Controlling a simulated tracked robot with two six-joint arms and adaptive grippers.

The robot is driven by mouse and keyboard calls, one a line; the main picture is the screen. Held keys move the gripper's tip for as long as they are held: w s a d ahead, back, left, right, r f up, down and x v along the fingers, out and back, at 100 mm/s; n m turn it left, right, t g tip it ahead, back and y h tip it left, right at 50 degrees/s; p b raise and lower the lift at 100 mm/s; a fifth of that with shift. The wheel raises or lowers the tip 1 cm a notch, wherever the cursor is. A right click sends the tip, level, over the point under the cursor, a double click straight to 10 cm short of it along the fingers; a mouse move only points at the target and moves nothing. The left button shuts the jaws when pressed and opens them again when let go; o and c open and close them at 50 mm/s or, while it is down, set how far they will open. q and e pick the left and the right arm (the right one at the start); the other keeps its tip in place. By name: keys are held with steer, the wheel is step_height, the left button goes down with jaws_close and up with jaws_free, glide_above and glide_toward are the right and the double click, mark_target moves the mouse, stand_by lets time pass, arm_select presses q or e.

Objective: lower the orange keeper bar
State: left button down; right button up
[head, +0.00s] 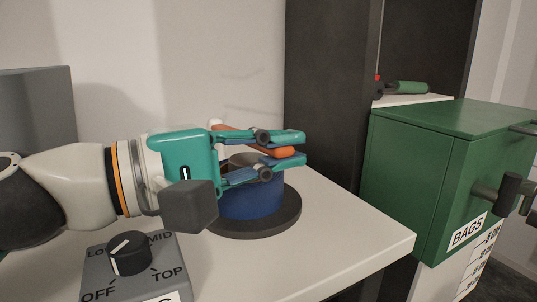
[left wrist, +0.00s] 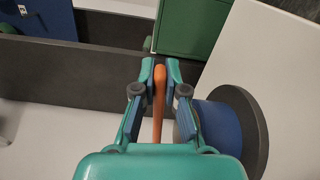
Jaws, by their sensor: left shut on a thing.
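The orange keeper bar (head: 284,152) shows in the head view between the fingers of my left gripper (head: 297,147), above a blue round vessel (head: 250,204). Parts of the bar are hidden behind the fingers. In the left wrist view the bar (left wrist: 158,104) runs lengthwise between the two fingers, and the left gripper (left wrist: 160,68) is shut on it. The blue vessel also shows in the left wrist view (left wrist: 217,124), to the right of the fingers. My right gripper is in neither view.
The vessel stands on a dark round base (head: 263,226) on a white bench (head: 345,230). A grey box with a black knob (head: 129,254) is at front left. The bench's right side is clear.

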arm_select(q)
steer(key=shift+s+d+f, duration=0.1)
steer(key=shift+f, duration=0.15)
steer(key=c, duration=1.2)
jaws_free()
steer(key=shift+s+a+r, duration=0.1)
steer(key=shift+s+a, duration=0.05)
steer(key=shift+a, duration=0.35)
steer(key=v, duration=1.1)
